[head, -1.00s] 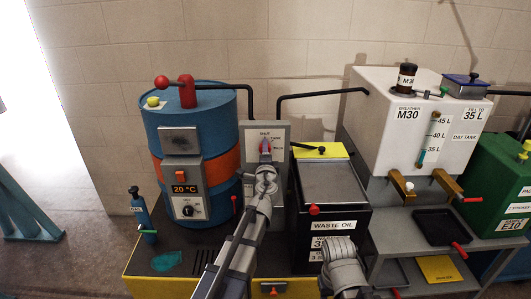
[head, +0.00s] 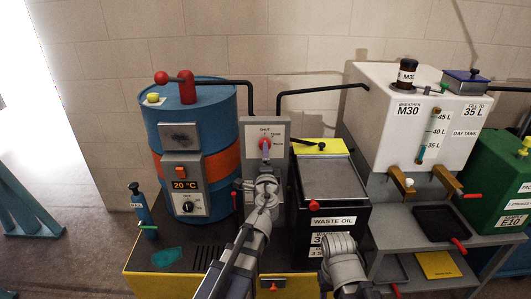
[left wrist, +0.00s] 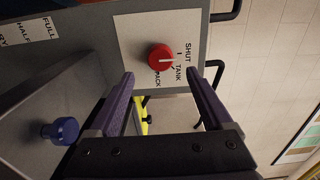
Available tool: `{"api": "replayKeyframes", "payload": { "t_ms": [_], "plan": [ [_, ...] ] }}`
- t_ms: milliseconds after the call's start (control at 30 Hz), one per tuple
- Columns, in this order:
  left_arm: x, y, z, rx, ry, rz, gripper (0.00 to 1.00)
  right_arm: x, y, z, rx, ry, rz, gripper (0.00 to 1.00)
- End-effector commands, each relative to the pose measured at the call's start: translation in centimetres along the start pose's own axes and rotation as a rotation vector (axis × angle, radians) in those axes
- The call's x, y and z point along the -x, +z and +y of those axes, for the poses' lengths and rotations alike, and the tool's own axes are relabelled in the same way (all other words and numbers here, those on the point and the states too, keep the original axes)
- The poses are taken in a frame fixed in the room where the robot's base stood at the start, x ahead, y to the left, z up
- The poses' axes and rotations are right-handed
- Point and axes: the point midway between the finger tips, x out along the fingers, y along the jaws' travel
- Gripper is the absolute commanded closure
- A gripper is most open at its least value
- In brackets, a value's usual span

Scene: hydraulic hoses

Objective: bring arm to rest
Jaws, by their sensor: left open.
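My left gripper (head: 265,160) is in front of the grey valve panel (head: 281,132), its arm reaching up from the bottom middle of the head view. In the left wrist view the left gripper (left wrist: 160,74) has its two purple fingers apart, with nothing between them. The red knob (left wrist: 161,57) sits on the white plate just beyond the fingertips, apart from them. Its white mark points toward the SHUT and TANK labels; I cannot tell which. In the head view the fingers partly cover this knob. My right arm (head: 343,265) shows at the bottom; its gripper is not in view.
A blue drum (head: 215,122) stands left of the panel. The black waste oil bin (head: 331,222) and white day tank (head: 385,130) stand to the right. A small blue bottle (head: 143,210) stands at the left edge of the yellow-fronted base (head: 190,287).

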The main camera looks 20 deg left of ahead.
Motion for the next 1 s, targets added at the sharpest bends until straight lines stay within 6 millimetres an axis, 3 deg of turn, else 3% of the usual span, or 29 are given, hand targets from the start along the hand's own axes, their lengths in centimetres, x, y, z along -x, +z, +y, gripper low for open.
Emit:
{"api": "replayKeyframes", "payload": {
  "t_ms": [100, 400, 567, 667, 800, 900, 1000],
  "plan": [
    [1.2, 0.1, 0.0, 0.0, 0.0, 0.0, 0.17, 0.0, 0.0, 0.0, 0.0, 0.0, 0.0, 0.5],
    [1.1, 0.1, 0.0, 0.005, 0.002, -0.005, 0.17, 0.0, 0.0, 0.0, 0.0, 0.0, 0.0, 0.5],
    [1.6, 2.8, 1.3, 0.133, 0.053, -0.114, 0.17, 0.0, 0.0, 0.0, 0.0, 0.0, 0.0, 0.5],
    [2.7, 6.0, 4.0, 0.304, 0.147, -0.266, 0.17, 0.0, 0.0, 0.0, 0.0, 0.0, 0.0, 0.5],
    [6.2, 9.3, 9.8, 0.558, 0.356, -0.503, 0.17, 0.0, 0.0, 0.0, 0.0, 0.0, 0.0, 0.5],
    [9.6, 9.8, 14.1, 0.71, 0.536, -0.649, 0.17, 0.0, 0.0, 0.0, 0.0, 0.0, 0.0, 0.5],
    [13.0, 9.1, 17.3, 0.819, 0.707, -0.756, 0.17, 0.0, 0.0, 0.0, 0.0, 0.0, 0.0, 0.5]
  ]
}}
